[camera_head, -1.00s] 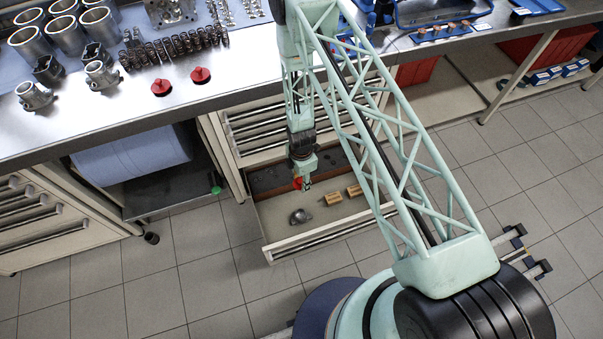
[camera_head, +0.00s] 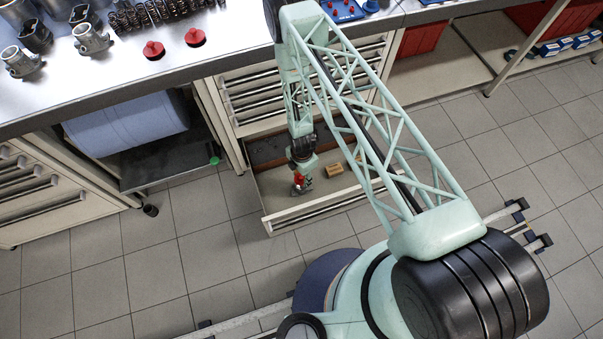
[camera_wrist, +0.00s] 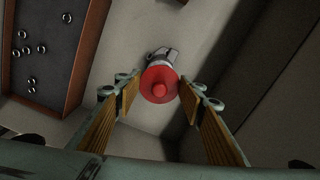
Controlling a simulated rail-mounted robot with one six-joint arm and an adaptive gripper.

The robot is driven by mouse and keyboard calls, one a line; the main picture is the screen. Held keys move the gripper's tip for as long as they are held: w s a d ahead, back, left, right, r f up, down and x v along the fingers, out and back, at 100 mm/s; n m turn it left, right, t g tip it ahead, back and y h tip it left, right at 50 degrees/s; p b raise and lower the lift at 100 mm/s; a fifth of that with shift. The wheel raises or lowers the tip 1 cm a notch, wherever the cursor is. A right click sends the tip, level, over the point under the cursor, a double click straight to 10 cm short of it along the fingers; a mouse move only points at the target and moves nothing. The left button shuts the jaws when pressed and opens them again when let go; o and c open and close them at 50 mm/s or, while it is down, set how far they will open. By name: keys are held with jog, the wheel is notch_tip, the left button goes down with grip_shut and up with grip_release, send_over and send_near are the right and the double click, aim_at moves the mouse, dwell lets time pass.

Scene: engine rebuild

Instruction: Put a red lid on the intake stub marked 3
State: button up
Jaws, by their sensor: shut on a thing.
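My gripper (camera_wrist: 160,105) is shut on a red lid (camera_wrist: 160,84), which sits between its two ribbed fingers. In the head view my gripper (camera_head: 301,183) is low over the open drawer (camera_head: 279,210), with the red lid (camera_head: 298,180) at its tip. A grey metal part (camera_wrist: 166,54) in the drawer is just behind the lid in the wrist view and partly hidden by it; I cannot tell whether they touch. No number can be read on it. Two more red lids (camera_head: 153,50) (camera_head: 195,37) lie on the bench.
A small wooden block (camera_head: 333,170) lies in the drawer, right of my gripper. The drawer walls close in around the gripper. A dark tray with small rings (camera_wrist: 38,50) is at the left in the wrist view. Metal pipe castings (camera_head: 90,38) and springs stand on the bench (camera_head: 225,45).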

aim_at(302, 182)
jog(key=shift+f, duration=0.25)
dwell(0.3)
jog(key=shift+f+b, duration=1.1)
jog(key=shift+f, duration=1.1)
jog(key=shift+f+b, duration=1.05)
jog(key=shift+b, duration=0.15)
dwell(2.9)
jog(key=o, duration=0.7)
jog(key=shift+o, duration=0.2)
jog(key=shift+r, duration=0.15)
